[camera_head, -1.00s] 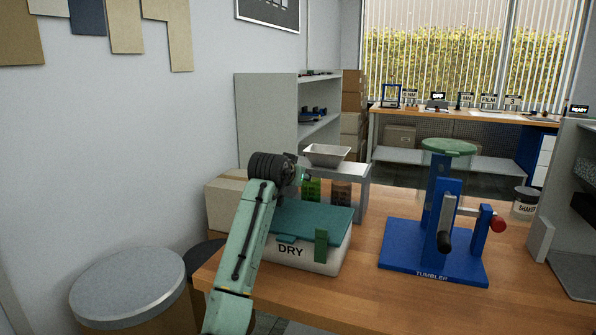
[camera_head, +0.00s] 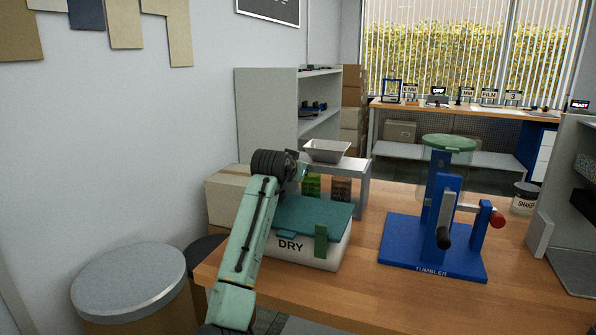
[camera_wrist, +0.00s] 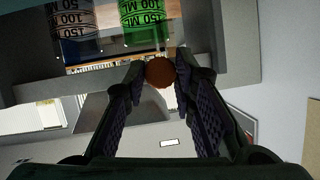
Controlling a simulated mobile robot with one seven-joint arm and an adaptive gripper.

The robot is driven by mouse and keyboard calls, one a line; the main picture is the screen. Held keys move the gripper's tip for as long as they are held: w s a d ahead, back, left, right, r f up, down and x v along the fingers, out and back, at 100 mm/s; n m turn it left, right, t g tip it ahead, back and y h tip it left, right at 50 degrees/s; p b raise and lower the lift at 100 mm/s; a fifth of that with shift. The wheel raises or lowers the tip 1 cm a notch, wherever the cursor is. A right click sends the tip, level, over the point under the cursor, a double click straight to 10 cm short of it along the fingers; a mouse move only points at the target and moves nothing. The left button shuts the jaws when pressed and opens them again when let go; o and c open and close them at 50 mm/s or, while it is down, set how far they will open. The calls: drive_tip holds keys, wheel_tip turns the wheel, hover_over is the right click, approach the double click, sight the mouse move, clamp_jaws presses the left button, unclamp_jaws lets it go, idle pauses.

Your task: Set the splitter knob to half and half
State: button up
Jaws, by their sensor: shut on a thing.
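The splitter is a grey stand (camera_head: 357,178) with a metal hopper (camera_head: 327,151) on top, behind the DRY box in the head view. A round orange-brown knob (camera_wrist: 160,73) shows in the wrist view. My gripper (camera_wrist: 161,76) has a fingertip on each side of it and is shut on it. In the head view my wrist covers the knob and fingers. I cannot read the knob's setting.
The white DRY box (camera_head: 325,258) with a teal lid lies under my forearm. A blue tumbler (camera_head: 432,250) with a crank stands to the right. A cardboard box (camera_head: 228,192) is at the left. The wood between box and tumbler is clear.

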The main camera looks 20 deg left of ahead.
clamp_jaws()
drive_tip(key=shift+d, duration=0.1)
drive_tip(key=d, duration=0.5)
drive_tip(key=shift+s+d, duration=0.1)
drive_tip(key=shift+d, duration=0.3)
drive_tip(key=o, duration=0.9)
unclamp_jaws()
drive_tip(key=shift+c, duration=0.2)
drive_tip(key=v, duration=1.2)
